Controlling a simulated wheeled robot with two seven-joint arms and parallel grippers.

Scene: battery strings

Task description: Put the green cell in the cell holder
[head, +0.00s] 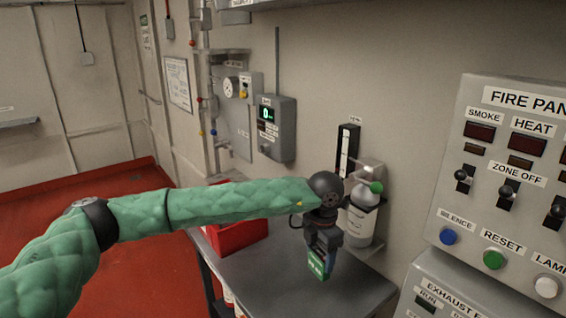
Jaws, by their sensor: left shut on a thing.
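My left arm reaches in from the left across the picture. My left gripper (321,252) points down over the grey bench top and is shut on the green cell (318,266). The cell is upright, its lower part showing below the fingers, with pale marks on its face. Its upper part is hidden by the fingers. I cannot tell whether its lower end touches the bench. I cannot pick out the cell holder for sure in this view. My right gripper is not in view.
A red open box (238,236) stands on the grey bench (275,285), partly behind my left arm. A white bottle with a green knob (376,187) is in a wall bracket just behind the gripper. The fire panel (510,170) fills the right side. The bench front is clear.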

